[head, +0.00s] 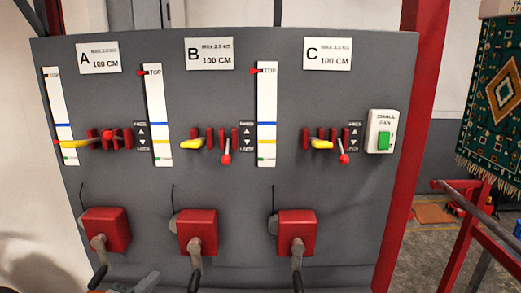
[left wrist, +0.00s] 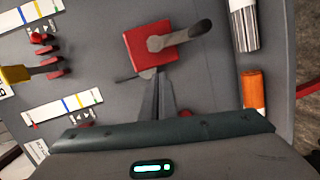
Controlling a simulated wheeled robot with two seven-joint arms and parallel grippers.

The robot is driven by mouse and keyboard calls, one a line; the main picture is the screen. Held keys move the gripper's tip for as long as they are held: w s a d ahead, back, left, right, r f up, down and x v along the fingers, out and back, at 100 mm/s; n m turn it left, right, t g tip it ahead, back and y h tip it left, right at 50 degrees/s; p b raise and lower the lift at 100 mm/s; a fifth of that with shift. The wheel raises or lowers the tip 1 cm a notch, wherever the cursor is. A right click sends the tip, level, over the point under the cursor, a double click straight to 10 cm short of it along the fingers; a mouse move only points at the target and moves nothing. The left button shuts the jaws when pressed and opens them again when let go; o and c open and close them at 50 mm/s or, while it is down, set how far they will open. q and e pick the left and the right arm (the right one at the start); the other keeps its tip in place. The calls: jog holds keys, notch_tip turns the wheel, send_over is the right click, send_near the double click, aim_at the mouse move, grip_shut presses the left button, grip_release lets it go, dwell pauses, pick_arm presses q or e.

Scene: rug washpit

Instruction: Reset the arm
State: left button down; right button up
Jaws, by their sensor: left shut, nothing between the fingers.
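The grey panel (head: 230,255) has three sections labelled A (head: 98,58), B (head: 209,54) and C (head: 328,54). Each has a red box with a crank below: left box (head: 117,228), middle box (head: 205,226), right box (head: 300,225). Part of my left gripper (head: 150,277) shows at the bottom edge, between the left and middle cranks. In the left wrist view its fingers (left wrist: 156,78) are shut and empty, pointing at a red box (left wrist: 140,45) with a crank (left wrist: 190,38). I cannot tell whether they touch it. My right gripper is not in view.
Yellow and red levers (head: 191,144) sit mid-panel beside white scales (head: 158,115). A green switch (head: 384,141) is at right. An orange cylinder (left wrist: 254,88) and a silver one (left wrist: 243,28) show near the panel's edge. A patterned rug (head: 490,105) hangs at right.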

pick_arm(q)
jog(key=s+d+f+m+g+y, duration=0.15)
jog(key=s+f+m+g, duration=0.3)
jog(key=s+f, duration=0.55)
jog(key=s+d+f+m+g, duration=0.2)
jog(key=s+f+m+g, duration=0.3)
jog(key=s, duration=0.8)
jog(key=s+d+f+m+g+y, duration=0.1)
jog(key=s+f+m+g, duration=0.2)
jog(key=s+f+m, duration=0.6)
jog(key=s+f+n+b, duration=0.1)
jog(key=s+f, duration=0.1)
jog(key=f, duration=1.4)
jog(key=s+f+n+b, duration=0.1)
jog(key=s+f, duration=0.2)
jog(key=f, duration=1.3)
jog(key=s+a+f+g+b, duration=0.2)
jog(key=s+f, duration=1.5)
jog(key=f, duration=0.2)
jog(key=shift+s+a, duration=0.3)
jog(key=shift+a, duration=0.05)
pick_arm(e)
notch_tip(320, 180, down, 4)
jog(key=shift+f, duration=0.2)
